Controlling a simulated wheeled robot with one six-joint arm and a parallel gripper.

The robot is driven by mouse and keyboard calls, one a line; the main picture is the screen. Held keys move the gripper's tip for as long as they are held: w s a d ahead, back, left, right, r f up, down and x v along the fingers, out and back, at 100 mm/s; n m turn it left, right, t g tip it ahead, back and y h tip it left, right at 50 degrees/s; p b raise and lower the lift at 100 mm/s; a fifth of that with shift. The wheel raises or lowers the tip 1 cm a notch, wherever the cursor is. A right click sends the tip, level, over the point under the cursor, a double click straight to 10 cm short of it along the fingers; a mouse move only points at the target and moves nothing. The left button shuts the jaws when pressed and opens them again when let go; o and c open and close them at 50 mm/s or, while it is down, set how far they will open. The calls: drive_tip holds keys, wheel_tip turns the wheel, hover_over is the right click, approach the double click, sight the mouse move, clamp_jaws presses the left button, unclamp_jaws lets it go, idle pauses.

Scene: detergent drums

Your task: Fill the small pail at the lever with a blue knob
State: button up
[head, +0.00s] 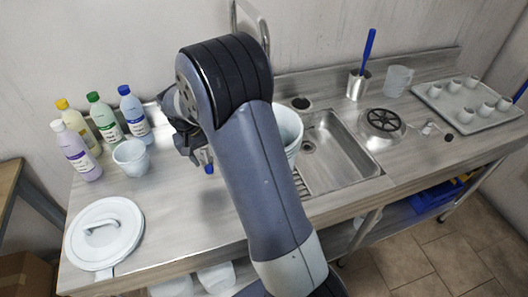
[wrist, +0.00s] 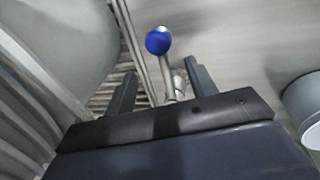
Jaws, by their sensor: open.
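The blue knob (wrist: 158,40) sits on top of a thin metal lever (wrist: 167,75) in the wrist view. My gripper (wrist: 160,76) is open, with one finger on either side of the lever in the picture; contact cannot be seen. In the head view my gripper (head: 192,145) is partly hidden by my arm, and the blue knob (head: 209,168) shows just below it. A small white pail (head: 130,157) stands upright on the counter to the left, apart from my gripper. The tap or drum outlet at the lever is not clear.
A larger white pail (head: 289,127) stands behind my arm, beside the sink (head: 335,160). Several detergent bottles (head: 104,118) stand at the back left. A white lid (head: 103,234) lies at the front left. A tray with cups (head: 468,118) is far right.

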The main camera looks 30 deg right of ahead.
drive_tip(key=shift+a+r+p, duration=0.15)
drive_tip(key=shift+r+p, duration=0.6)
drive_tip(key=shift+r, duration=0.35)
drive_tip(key=shift+a+r+p, duration=0.1)
drive_tip(key=shift+r+p, duration=0.65)
drive_tip(key=shift+r, duration=0.3)
